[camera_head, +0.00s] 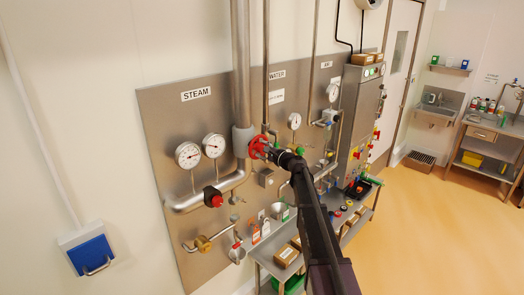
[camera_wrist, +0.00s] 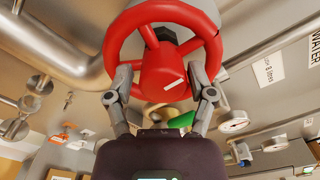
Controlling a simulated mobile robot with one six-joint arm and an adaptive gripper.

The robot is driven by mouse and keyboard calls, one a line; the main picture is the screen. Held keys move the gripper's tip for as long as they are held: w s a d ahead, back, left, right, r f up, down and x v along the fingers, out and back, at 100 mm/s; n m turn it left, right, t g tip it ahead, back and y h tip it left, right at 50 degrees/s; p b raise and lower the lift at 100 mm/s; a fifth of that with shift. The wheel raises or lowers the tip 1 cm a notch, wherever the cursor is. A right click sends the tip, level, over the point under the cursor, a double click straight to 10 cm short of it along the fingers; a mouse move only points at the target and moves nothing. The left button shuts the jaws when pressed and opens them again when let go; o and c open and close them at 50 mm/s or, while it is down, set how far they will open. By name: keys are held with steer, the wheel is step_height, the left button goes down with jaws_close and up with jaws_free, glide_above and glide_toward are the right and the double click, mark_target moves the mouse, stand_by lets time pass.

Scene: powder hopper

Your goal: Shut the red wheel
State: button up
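The red wheel (camera_head: 257,147) is a round spoked handwheel on the steam pipe, right of the STEAM label. In the wrist view the red wheel (camera_wrist: 165,85) fills the upper middle, its top cut off by the frame edge. My gripper (camera_wrist: 160,72) is at the wheel, its two fingers spread wide and overlapping the lower left and lower right of the rim. I cannot tell whether they touch it. In the head view my gripper (camera_head: 280,156) reaches the wheel from the lower right and covers part of it.
A red knob (camera_head: 213,196) and two gauges (camera_head: 201,150) are left of the wheel. Pipes run close around it. A steel bench (camera_head: 265,259) with boxes stands below the panel. The yellow floor (camera_head: 430,240) at right is clear.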

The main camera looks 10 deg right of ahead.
stand_by(0.4)
steer(key=shift+d, duration=0.1)
steer(key=v, duration=1.2)
stand_by(0.3)
steer(key=s+a+f+n+g+h+b, duration=0.1)
steer(key=s+a+f+n+g+b, duration=0.4)
steer(key=s+f, duration=0.4)
steer(key=s+a+f+n+g+h+b, duration=0.1)
steer(key=s+a+f+n+g+b, duration=0.3)
steer(key=s+a+f+n, duration=0.5)
steer(key=s+d+f+n+g+h+b, duration=0.1)
steer(key=s+d+f+g+h+b, duration=0.1)
steer(key=s+f, duration=0.3)
steer(key=s+d+f+n+g+h+b, duration=0.1)
steer(key=s+d+f+h+b, duration=0.1)
steer(key=s+f, duration=0.4)
steer(key=s+d+f+n+g+h+b, duration=0.2)
steer(key=s+d+f+h+b, duration=0.1)
steer(key=s+f+h, duration=0.1)
steer(key=shift+s+f+g+h, duration=0.15)
steer(key=shift+s+f, duration=0.25)
steer(key=shift+s, duration=0.25)
steer(key=shift+s+f+g+h, duration=0.15)
steer(key=shift+s+f, duration=0.25)
steer(key=shift+s, duration=0.25)
